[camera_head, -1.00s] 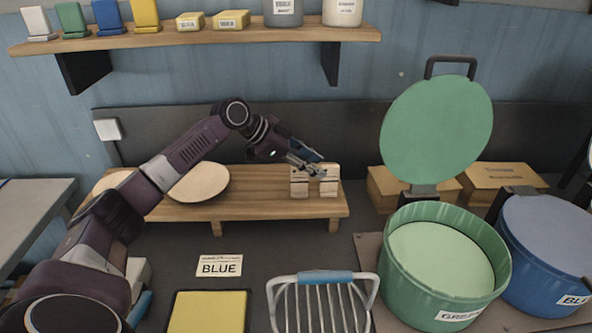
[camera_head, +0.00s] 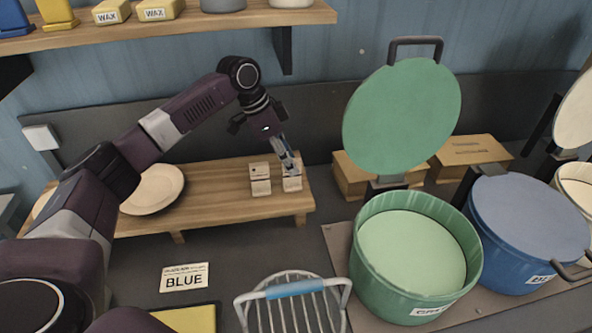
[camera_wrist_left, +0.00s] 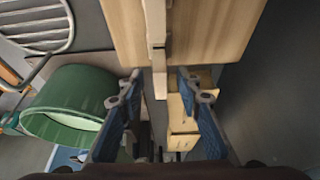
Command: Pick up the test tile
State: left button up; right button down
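A small pale wooden stand of two blocks (camera_head: 260,178) sits near the right end of the low wooden bench (camera_head: 215,202). No test tile can be told apart from it with certainty; in the left wrist view a narrow pale upright piece (camera_wrist_left: 159,84) shows edge-on at the bench edge. My left gripper (camera_head: 291,168) points down at the stand's right block, its tips overlapping it in the picture. In the left wrist view the gripper (camera_wrist_left: 160,88) has its blue fingers apart, one on either side of the pale piece, with gaps visible. My right gripper is out of view.
A round plate (camera_head: 153,189) lies on the bench's left. A green bucket (camera_head: 366,262) with raised lid and a blue bucket (camera_head: 507,260) stand right. A wire rack (camera_head: 292,288), a BLUE card (camera_head: 184,277) and a yellow square (camera_head: 190,319) lie in front. Boxes (camera_head: 352,178) stand behind.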

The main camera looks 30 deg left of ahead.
aim_at(300, 183)
pick_arm(q)
jog(key=shift+d+f, duration=0.2)
jog(key=shift+f, duration=0.3)
jog(key=shift+w+d+f+p, duration=0.15)
jog(key=shift+d+f+p, duration=0.1)
jog(key=shift+p, duration=0.15)
jog(key=x, duration=0.1)
jog(key=p+x, duration=0.1)
jog(key=x, duration=0.2)
jog(key=shift+w+f+p, duration=0.3)
jog(key=shift+w+p, duration=0.05)
jog(key=shift+p, duration=0.05)
jog(key=shift+s+d, duration=0.1)
jog(key=shift+c, duration=1.2)
grip_shut()
jog(key=shift+r, duration=0.1)
